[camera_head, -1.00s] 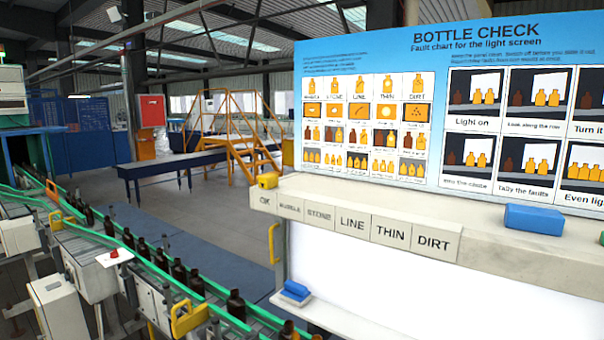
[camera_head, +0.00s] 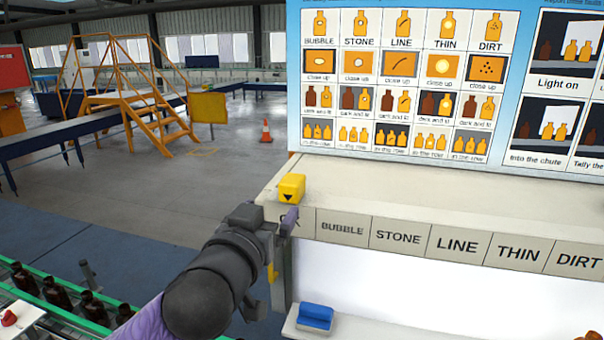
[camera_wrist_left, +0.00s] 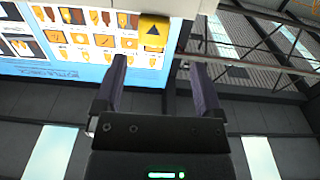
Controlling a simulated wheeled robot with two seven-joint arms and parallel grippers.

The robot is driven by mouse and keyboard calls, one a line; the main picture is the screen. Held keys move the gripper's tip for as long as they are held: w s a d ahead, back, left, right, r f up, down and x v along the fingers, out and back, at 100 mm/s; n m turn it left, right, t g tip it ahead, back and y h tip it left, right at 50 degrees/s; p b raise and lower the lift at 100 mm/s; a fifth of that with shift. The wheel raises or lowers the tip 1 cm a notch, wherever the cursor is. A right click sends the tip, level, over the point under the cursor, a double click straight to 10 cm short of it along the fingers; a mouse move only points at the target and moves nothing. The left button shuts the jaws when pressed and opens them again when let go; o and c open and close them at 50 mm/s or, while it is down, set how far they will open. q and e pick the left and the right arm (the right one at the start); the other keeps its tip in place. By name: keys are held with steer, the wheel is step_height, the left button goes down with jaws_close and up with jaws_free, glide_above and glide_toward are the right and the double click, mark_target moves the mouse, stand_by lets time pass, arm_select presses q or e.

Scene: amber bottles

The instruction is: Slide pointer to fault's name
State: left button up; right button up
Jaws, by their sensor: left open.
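The yellow pointer (camera_head: 290,188), with a black triangle on its face, sits at the left end of the pale ledge (camera_head: 400,196), above the partly hidden OK label. Labels run right from it: BUBBLE (camera_head: 342,229), STONE (camera_head: 398,238), LINE (camera_head: 457,245), THIN (camera_head: 518,254), DIRT (camera_head: 579,261). My left gripper (camera_head: 284,222) is just below and in front of the pointer, covering part of the OK label. In the left wrist view the pointer (camera_wrist_left: 153,32) appears beyond the gap between the open, empty fingers (camera_wrist_left: 158,66). My right gripper is out of view.
The fault chart (camera_head: 400,85) stands behind the ledge. A white lit screen (camera_head: 430,295) lies below the labels. A blue block (camera_head: 315,317) rests on the lower shelf. Dark bottles (camera_head: 57,293) stand on the green-railed conveyor at lower left.

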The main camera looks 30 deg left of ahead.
mark_target(288, 192)
arm_select(q)
steer(key=w, duration=0.1)
steer(key=w+p, duration=0.1)
steer(key=w, duration=0.1)
steer(key=w+p, duration=0.1)
steer(key=w, duration=0.1)
steer(key=shift+r, duration=0.4)
steer(key=x, duration=0.2)
steer(key=p+x, duration=0.1)
steer(key=x, duration=0.1)
steer(key=shift+s+a+f, duration=0.1)
steer(key=shift+a+f, duration=0.15)
steer(key=shift+a, duration=0.05)
steer(key=shift+w+d, duration=0.15)
steer(key=shift+w, duration=0.1)
steer(key=shift+f, duration=0.1)
steer(key=c, duration=0.5)
jaws_close()
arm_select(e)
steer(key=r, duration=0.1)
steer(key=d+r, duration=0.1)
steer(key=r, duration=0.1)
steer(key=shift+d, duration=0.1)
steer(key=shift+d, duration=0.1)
